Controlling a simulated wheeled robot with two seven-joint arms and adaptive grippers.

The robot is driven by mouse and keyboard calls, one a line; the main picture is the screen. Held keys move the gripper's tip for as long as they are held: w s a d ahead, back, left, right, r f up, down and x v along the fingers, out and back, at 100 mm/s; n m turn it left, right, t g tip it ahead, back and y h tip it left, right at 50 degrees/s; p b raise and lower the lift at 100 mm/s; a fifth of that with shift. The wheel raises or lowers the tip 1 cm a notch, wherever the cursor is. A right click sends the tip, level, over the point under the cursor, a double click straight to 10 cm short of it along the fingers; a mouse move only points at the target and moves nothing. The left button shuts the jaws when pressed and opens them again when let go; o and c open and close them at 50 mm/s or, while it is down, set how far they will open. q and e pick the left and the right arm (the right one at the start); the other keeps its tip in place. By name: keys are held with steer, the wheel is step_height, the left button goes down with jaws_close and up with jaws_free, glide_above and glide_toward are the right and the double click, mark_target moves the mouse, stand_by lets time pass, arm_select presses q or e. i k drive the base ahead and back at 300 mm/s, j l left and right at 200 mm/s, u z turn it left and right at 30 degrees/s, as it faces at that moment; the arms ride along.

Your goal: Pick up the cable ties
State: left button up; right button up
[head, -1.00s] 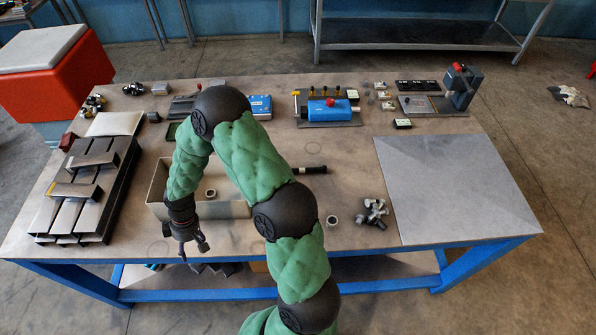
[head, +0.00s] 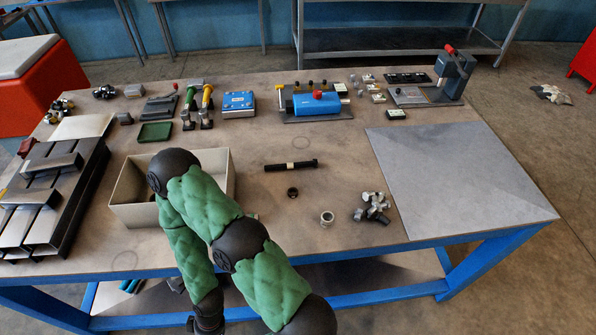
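I cannot make out any cable ties for sure. Small thin teal pieces (head: 130,285) lie on the lower shelf under the table's left front, too small to identify. My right arm comes in from the bottom, bends over the beige open bin (head: 128,207) and hangs down in front of the table's front edge. My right gripper (head: 206,326) is at the bottom edge of the picture, mostly cut off, so its fingers and anything in them are hidden. My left gripper is not in view.
The table (head: 330,175) holds a bolt (head: 290,165), a nut (head: 292,192), a ring (head: 327,219), metal fittings (head: 372,208), a blue clamp device (head: 317,106) and dark slotted blocks (head: 50,200) at left. The grey panel (head: 455,180) at right is bare. A blue rail runs below the front edge.

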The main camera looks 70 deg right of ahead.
mark_target(277, 166)
steer(key=z, duration=0.45)
steer(key=j+z, duration=0.15)
steer(key=z, duration=0.25)
steer(key=j+z, duration=0.15)
steer(key=z, duration=0.3)
steer(key=i+j+z, duration=0.1)
steer(key=z, duration=0.35)
